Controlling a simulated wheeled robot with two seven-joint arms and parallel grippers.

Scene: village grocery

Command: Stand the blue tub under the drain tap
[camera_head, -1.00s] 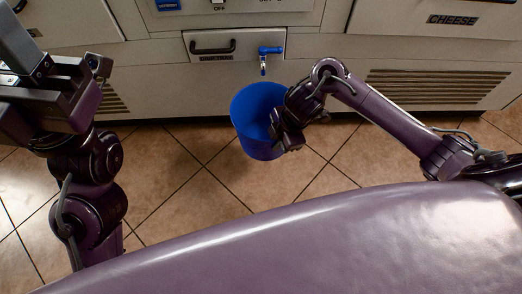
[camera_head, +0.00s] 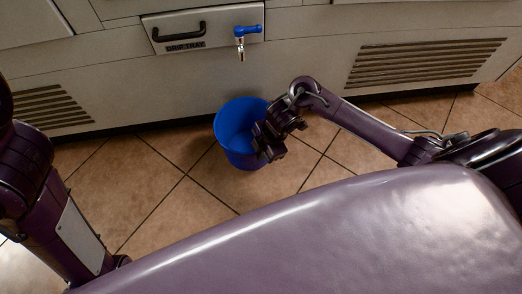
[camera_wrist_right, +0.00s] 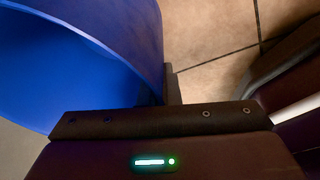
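The blue tub (camera_head: 229,124) is upright, open top up, in front of the cabinet's base in the head view. The drain tap (camera_head: 241,43), with a blue handle and metal spout, sticks out of the cabinet front above and behind it. My right gripper (camera_head: 264,143) is at the tub's right rim, shut on its wall. The wrist view shows the tub (camera_wrist_right: 110,35) against this gripper, with a dark finger (camera_wrist_right: 172,86) outside the wall; the other finger is hidden. I cannot tell whether the tub's bottom touches the floor. My left gripper is out of view.
The cabinet front has a drip tray drawer (camera_head: 178,31) with a black handle beside the tap. Vent grilles (camera_head: 425,62) are low on both sides. The tiled floor (camera_head: 175,200) around the tub looks clear.

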